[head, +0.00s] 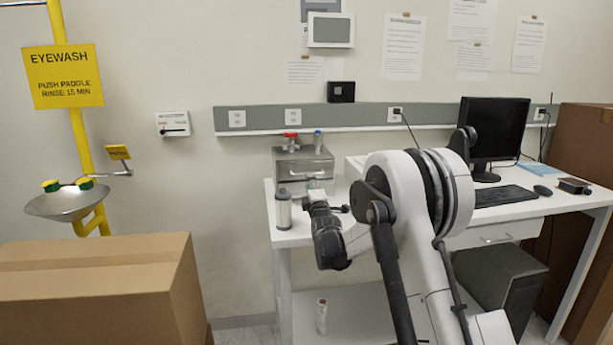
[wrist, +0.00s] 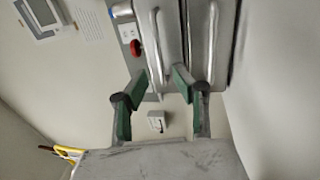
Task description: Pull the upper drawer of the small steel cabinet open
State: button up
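The small steel cabinet (head: 288,168) stands on the left end of the white desk, against the wall. In the wrist view its front shows sideways, with the upper drawer's bar handle (wrist: 155,45) on the left and the lower drawer's handle (wrist: 187,30) on the right. The upper drawer looks shut. My gripper (head: 318,195) is in front of the cabinet. In the wrist view my gripper (wrist: 161,74) is open, its two green-padded fingers on either side of the upper handle's line. I cannot tell whether they touch it. My arm and gripper hide part of the front in the head view.
A red-topped item (head: 291,142) and a small blue-grey bottle (head: 317,140) stand on the cabinet. A grey canister (head: 283,210) stands on the desk left of my gripper. A monitor (head: 493,128) and keyboard (head: 500,196) are at right. A cardboard box (head: 100,295) is at front left.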

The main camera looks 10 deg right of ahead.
aim_at(303, 165)
jog(key=w, duration=0.2)
jog(key=w+r, duration=0.1)
jog(key=w, duration=0.4)
jog(key=shift+r, duration=0.15)
grip_shut()
